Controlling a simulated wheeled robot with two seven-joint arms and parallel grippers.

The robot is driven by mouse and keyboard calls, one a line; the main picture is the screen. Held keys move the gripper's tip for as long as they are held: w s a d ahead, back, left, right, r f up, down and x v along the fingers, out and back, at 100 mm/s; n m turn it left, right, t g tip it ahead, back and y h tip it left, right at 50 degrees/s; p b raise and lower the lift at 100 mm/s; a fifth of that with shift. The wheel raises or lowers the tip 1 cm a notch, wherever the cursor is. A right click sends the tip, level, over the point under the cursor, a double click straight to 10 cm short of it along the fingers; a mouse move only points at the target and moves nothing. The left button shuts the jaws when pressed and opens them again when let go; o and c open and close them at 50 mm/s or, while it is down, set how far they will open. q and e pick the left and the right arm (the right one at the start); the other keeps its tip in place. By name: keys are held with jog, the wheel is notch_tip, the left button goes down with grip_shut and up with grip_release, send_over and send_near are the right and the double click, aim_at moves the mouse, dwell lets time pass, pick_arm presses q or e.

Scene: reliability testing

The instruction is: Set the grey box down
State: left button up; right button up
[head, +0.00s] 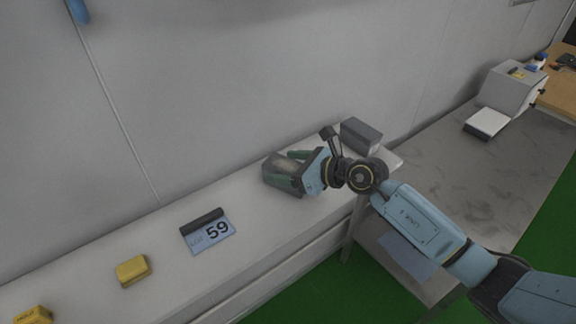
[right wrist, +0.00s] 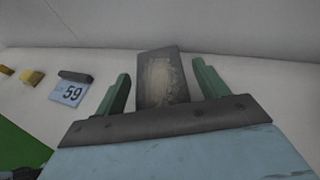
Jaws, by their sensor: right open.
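A grey box (head: 283,163) with a worn, brownish face sits on the white shelf (head: 165,273), close to the wall. It also shows in the right wrist view (right wrist: 146,92), straight ahead between the fingers. My right gripper (head: 287,169) is open, with its green fingers on either side of the box. In the right wrist view there is a gap between each finger (right wrist: 162,85) and the box. The underside of the box is hidden. My left gripper is not in view.
Another dark grey box (head: 361,135) stands near the shelf's right end, behind my right wrist. A sign reading 59 (head: 210,233) and yellow blocks (head: 132,270) lie to the left. A grey table (head: 480,180) with a pale machine (head: 511,88) is at the right.

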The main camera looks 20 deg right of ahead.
jog(key=v, duration=1)
jog(key=shift+s+d+r+b, duration=0.1)
jog(key=shift+s+d+b, duration=0.1)
jog(key=shift+s+b, duration=0.1)
jog(key=shift+s+d+r, duration=0.35)
jog(key=shift+s+d, duration=0.1)
